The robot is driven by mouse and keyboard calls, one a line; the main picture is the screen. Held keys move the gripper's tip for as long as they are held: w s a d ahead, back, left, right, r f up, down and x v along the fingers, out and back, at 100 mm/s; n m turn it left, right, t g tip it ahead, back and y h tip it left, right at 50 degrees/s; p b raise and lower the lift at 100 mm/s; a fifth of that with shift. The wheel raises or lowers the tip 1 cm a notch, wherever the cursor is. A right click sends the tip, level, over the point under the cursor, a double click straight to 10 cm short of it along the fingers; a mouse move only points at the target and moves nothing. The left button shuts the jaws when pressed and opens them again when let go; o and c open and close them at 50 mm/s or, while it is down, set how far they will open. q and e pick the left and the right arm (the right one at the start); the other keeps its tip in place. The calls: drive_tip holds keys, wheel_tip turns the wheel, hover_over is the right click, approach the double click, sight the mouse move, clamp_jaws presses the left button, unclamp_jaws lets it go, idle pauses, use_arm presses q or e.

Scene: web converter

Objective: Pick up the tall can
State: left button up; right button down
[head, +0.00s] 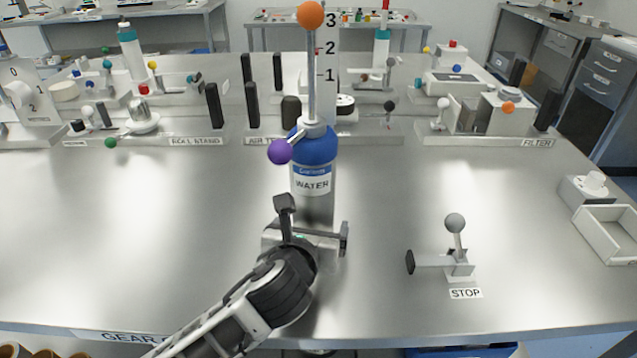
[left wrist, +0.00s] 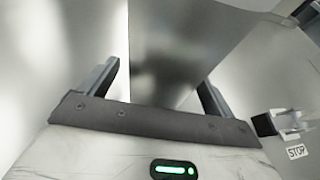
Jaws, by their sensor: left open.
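The tall can (head: 312,183) is a grey cylinder with a blue top and a label reading WATER, upright on the steel table right of centre-left in the head view. My left gripper (head: 314,222) is at its lower front with its two fingers apart, one toward each side of the can. The can's lower end is partly hidden by the gripper. In the left wrist view the open fingers (left wrist: 158,90) stand either side of a blurred grey surface, likely the can. Contact with the fingers cannot be told. My right gripper is not in view.
A metal rod with an orange ball (head: 310,16) and a purple ball (head: 280,151) rise at the can's top. A STOP lever (head: 456,250) stands to the right. Stands with black posts line the back. A white tray (head: 607,238) sits at far right. The table's left is clear.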

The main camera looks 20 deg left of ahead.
use_arm(q)
drive_tip(key=shift+x, duration=0.95)
drive_tip(key=shift+s+d+r, duration=0.1)
drive_tip(key=shift+s, duration=0.05)
drive_tip(key=c, duration=1.1)
drive_tip(key=shift+r, duration=0.1)
drive_tip(key=c, duration=0.5)
drive_tip(key=shift+r, duration=0.1)
